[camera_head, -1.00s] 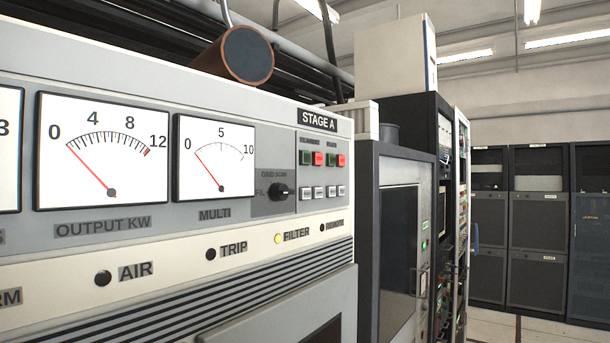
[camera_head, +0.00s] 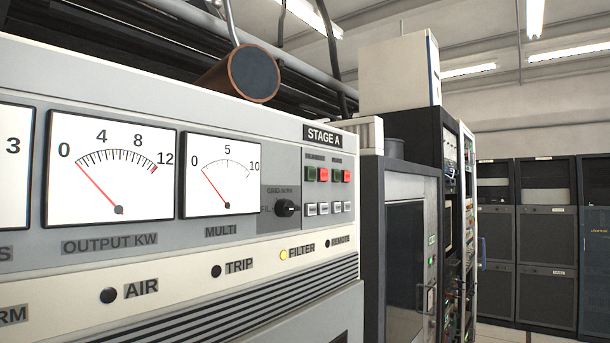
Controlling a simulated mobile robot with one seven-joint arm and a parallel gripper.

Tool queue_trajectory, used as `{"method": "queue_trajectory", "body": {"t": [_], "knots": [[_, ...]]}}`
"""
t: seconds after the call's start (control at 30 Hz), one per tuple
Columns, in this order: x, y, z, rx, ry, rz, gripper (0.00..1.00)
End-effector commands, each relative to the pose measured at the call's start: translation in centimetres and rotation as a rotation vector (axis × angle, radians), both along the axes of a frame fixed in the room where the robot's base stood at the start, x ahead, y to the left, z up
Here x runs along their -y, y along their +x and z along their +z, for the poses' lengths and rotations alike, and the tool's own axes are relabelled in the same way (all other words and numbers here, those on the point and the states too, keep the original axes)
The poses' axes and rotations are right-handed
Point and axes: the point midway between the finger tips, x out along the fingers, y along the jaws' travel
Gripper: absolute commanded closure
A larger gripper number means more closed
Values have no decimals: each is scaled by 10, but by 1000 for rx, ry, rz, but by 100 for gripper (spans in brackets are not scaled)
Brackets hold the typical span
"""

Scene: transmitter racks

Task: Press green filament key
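The STAGE A panel (camera_head: 270,150) fills the left of the head view, seen at a slant. Near its right end are two pairs of small keys under small labels. The left pair, whose label is blurred but looks like FILAMENT, has a dark green key (camera_head: 310,174) beside a red key (camera_head: 323,174). The right pair has another green key (camera_head: 335,175) beside a red key (camera_head: 346,176). All look small and nothing touches them. My gripper is not in view.
Below the keys are several white buttons (camera_head: 323,208), with a black rotary knob (camera_head: 287,208) to their left. The yellow FILTER lamp (camera_head: 284,254) is lit. Grey racks (camera_head: 410,190) adjoin on the right. Floor (camera_head: 500,336) shows at lower right.

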Motion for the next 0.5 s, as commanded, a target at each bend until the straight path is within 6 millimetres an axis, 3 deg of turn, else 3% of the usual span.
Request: {"method": "queue_trajectory", "body": {"t": [0.03,0.13,0.5], "knots": [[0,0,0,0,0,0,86],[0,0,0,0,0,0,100],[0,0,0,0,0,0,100]]}}
